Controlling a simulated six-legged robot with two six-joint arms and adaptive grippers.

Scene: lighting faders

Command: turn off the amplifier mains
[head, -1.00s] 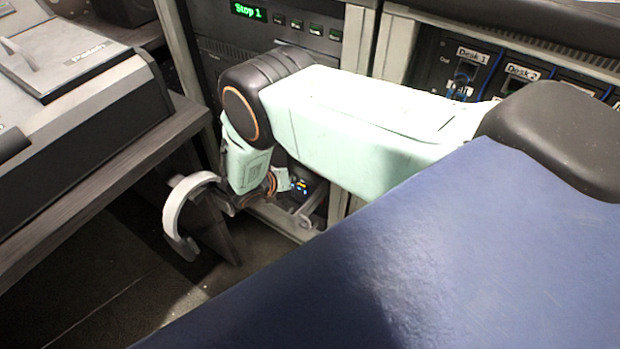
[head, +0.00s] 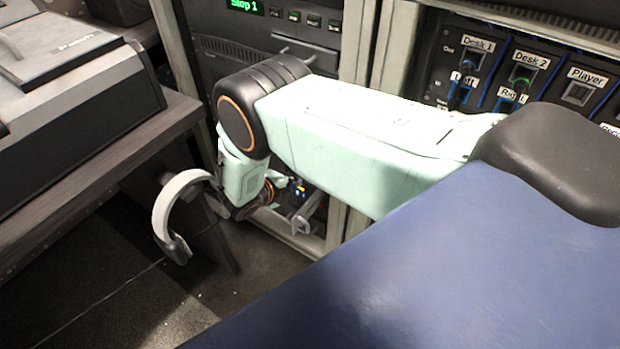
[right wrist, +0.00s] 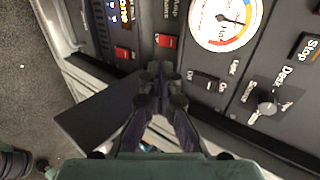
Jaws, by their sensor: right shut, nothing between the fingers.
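In the right wrist view, a red rocker switch (right wrist: 166,41) sits on the dark panel, beside a sideways label that appears to read "Amp Mains" (right wrist: 170,10). My right gripper (right wrist: 160,72) is shut and empty, its fingertips just below this switch in the picture. Whether they touch the panel is unclear. A second red switch (right wrist: 122,52) lies to the left, apart from the fingers. In the head view, my right arm bends down before the rack, and its fingers cannot be made out clearly. My left gripper does not show.
A round gauge (right wrist: 226,18), an Off/On switch (right wrist: 205,81), a rotary knob (right wrist: 267,105) and a Stop label (right wrist: 307,47) lie to the right. In the head view, a desk (head: 95,170) stands left, with a white curved band (head: 165,208) at its side. Floor between is open.

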